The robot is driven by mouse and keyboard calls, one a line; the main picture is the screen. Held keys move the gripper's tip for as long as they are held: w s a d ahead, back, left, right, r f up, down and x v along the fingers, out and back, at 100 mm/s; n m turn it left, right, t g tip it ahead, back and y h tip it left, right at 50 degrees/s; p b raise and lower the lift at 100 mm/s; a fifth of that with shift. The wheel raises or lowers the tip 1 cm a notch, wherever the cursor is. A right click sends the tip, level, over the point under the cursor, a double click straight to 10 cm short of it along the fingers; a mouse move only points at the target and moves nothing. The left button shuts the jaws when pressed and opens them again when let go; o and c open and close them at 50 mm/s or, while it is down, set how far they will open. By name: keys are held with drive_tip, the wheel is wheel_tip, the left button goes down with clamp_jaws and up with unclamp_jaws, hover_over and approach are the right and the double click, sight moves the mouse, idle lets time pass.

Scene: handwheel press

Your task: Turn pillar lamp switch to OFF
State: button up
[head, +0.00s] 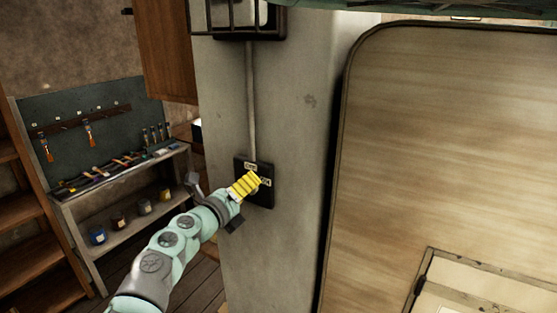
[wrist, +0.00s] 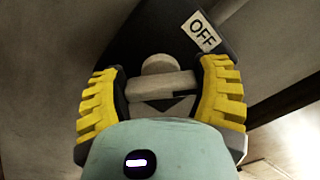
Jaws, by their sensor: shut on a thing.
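The pillar lamp switch is a dark plate (head: 265,197) on the grey pillar, with a conduit running up from it to a lamp. In the wrist view its dark plate (wrist: 150,35) carries a white label reading OFF (wrist: 202,32), and a grey knob with a round hub and crossbar (wrist: 160,84) sits between my fingers. My gripper (wrist: 161,95) has yellow ribbed fingers on both sides of the knob and is shut on it. In the head view my gripper (head: 246,186) covers much of the switch. The knob's exact pointing direction is hard to tell.
The grey pillar (head: 290,130) stands in front of me. A large wooden panel with a dark rim (head: 450,140) is close on its right. A workbench with brushes and jars (head: 125,200) and shelves (head: 25,235) stand at the left.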

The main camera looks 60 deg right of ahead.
drive_tip(key=n+p, duration=0.2)
drive_tip(key=n, duration=0.2)
drive_tip(key=shift+r+n, duration=0.15)
drive_tip(key=shift+n, duration=0.15)
drive_tip(key=shift+f+n+p, duration=0.2)
drive_tip(key=shift+n+p, duration=0.85)
drive_tip(key=shift+n, duration=0.45)
drive_tip(key=o, duration=1.2)
drive_tip(key=shift+f, duration=0.1)
drive_tip(key=a, duration=1.2)
drive_tip(key=shift+s, duration=0.4)
